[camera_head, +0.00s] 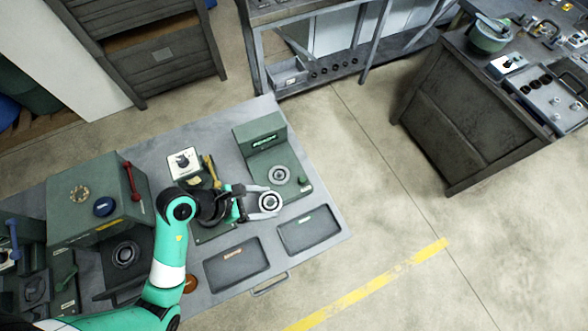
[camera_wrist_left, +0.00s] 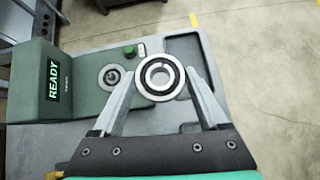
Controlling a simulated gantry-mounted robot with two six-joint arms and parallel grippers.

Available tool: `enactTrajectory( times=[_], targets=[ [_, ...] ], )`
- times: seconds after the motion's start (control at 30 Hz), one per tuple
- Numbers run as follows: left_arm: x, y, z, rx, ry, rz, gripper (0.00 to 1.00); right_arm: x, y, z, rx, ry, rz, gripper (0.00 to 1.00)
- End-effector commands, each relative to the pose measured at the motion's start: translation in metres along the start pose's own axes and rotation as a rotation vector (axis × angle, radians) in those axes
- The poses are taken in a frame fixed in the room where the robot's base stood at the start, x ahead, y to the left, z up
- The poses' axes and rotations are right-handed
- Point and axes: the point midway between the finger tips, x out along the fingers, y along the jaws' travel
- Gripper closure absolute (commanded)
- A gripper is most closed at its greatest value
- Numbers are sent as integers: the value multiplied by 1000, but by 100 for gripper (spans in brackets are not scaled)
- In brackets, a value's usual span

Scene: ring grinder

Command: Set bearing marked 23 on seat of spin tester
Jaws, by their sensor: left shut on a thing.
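My left gripper (camera_head: 268,202) is shut on a metal bearing (camera_head: 269,208), gripping its outer rim with the fingertips. In the left wrist view the bearing (camera_wrist_left: 160,95) lies between both fingertips, face toward the camera; no number can be read. The green spin tester (camera_head: 258,134) stands at the back right of the bench, and its display reads READY in the left wrist view (camera_wrist_left: 53,80). Its round seat (camera_head: 278,174) shows no bearing on it. The seat (camera_wrist_left: 112,77) appears left of the held bearing, which is apart from it. My right gripper is not in view.
Two dark shallow trays (camera_head: 240,279) (camera_head: 309,246) lie along the bench's front edge. A device with a white dial panel (camera_head: 184,162) and a yellow lever stands left of the tester. A green button (camera_head: 303,179) sits beside the seat. A larger green machine (camera_head: 92,190) fills the left.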

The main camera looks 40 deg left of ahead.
Motion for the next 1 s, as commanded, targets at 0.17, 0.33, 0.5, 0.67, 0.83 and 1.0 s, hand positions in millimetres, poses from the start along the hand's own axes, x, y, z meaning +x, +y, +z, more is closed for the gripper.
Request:
enactTrajectory(
  times=[0.17, 0.33, 0.5, 0.67, 0.83, 1.0],
  targets=[
    [-3, 3, 2, -5, -2, 7, 96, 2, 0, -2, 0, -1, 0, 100],
    [12, 23, 1, -6, -1, 7, 96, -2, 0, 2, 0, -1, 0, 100],
    [43, 67, 0, -7, -2, 7, 96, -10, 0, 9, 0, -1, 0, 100],
    [77, 100, -11, -7, 0, 4, 96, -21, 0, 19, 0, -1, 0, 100],
    [103, 121, -22, -5, -1, 6, 96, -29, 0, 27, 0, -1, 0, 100],
    [107, 125, -23, -5, -2, 6, 96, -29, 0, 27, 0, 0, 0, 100]
  ],
)
